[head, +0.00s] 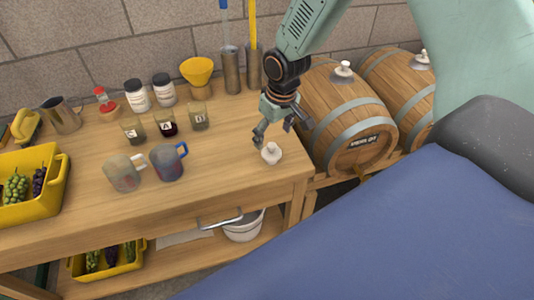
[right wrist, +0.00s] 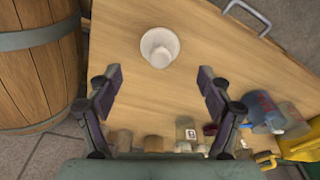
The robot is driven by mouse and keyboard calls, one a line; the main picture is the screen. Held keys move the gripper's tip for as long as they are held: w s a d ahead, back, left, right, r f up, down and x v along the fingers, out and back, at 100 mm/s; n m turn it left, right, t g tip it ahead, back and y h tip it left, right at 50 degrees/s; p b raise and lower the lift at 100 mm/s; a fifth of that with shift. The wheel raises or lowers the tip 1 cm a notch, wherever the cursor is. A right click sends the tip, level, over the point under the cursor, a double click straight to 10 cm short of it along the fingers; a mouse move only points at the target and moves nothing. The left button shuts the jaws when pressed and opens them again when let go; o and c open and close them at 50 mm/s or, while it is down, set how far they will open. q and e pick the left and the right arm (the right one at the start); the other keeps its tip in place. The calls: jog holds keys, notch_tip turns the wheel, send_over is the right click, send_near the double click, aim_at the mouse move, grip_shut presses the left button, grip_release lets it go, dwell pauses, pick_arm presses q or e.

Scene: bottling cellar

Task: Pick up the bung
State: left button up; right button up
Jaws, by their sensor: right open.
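The white bung (head: 271,153) stands on the wooden table (head: 225,160) near its right end. It also shows in the right wrist view (right wrist: 160,47), seen from above, ahead of the fingertips and between their lines. My right gripper (head: 274,134) is open and empty, just above and behind the bung in the head view. In the right wrist view its two fingers (right wrist: 158,80) are spread wide, with bare wood between them. The bung appears apart from both fingers. My left gripper is not in view.
Two mugs (head: 124,173) and several small labelled glasses (head: 168,125) stand left of the bung. Barrels (head: 350,110) lie just right of the table. A yellow crate (head: 32,206) of grapes is at the far left. The wood around the bung is clear.

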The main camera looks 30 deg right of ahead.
aim_at(273, 146)
jog(key=shift+a+f, duration=0.1)
jog(key=shift+f, duration=0.8)
jog(key=f, duration=0.4)
jog(key=shift+w+f+b, duration=0.2)
jog(key=shift+f+b, duration=0.15)
jog(key=shift+b, duration=0.05)
jog(key=shift+w+f, duration=0.15)
jog(key=shift+f, duration=0.3)
jog(key=shift+r, duration=0.1)
jog(key=shift+c, duration=0.3)
jog(key=c, duration=1.2)
